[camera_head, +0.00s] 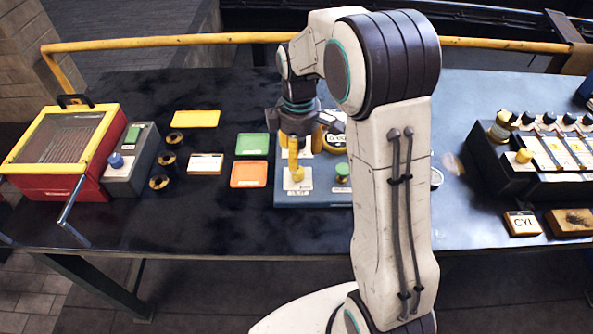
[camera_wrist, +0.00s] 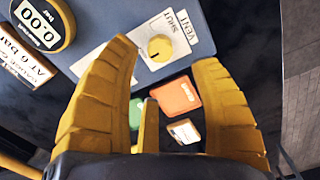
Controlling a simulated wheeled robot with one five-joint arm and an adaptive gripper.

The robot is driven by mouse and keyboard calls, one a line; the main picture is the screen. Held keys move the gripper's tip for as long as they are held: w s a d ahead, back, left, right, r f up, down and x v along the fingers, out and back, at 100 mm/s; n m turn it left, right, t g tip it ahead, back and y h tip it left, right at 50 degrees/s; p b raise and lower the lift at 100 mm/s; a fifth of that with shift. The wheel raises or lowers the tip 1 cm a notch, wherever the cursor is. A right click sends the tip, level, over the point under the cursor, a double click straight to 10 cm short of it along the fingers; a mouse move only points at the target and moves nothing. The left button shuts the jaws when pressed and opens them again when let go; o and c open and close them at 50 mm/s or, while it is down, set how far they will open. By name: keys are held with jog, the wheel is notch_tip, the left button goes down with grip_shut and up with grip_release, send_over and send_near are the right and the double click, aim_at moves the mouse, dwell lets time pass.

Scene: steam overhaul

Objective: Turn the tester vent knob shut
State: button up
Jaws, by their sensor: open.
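The tester (camera_head: 314,199) is a blue-grey box on the dark bench, partly hidden by my arm in the head view. Its vent knob (camera_wrist: 159,47) is a small round yellow knob on a white plate marked VENT and SHUT. The knob also shows in the head view (camera_head: 297,175), under my gripper. My gripper (camera_wrist: 163,57) is open, its two yellow fingers either side of the knob in the wrist view. In the head view my gripper (camera_head: 295,158) points down over the plate. I cannot tell whether the fingers touch the knob, nor its exact angle.
A round gauge (camera_wrist: 42,22) reading 0.00 sits on the tester near the knob. A green knob (camera_head: 341,171) stands right of it. Green (camera_head: 252,144) and orange (camera_head: 248,174) mats lie left. A red box (camera_head: 60,187) and a dark valve rack (camera_head: 489,160) flank the bench.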

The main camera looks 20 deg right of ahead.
aim_at(298, 170)
jog(key=shift+f+n, duration=0.15)
jog(key=shift+n, duration=0.25)
jog(key=shift+f, duration=3.55)
grip_shut()
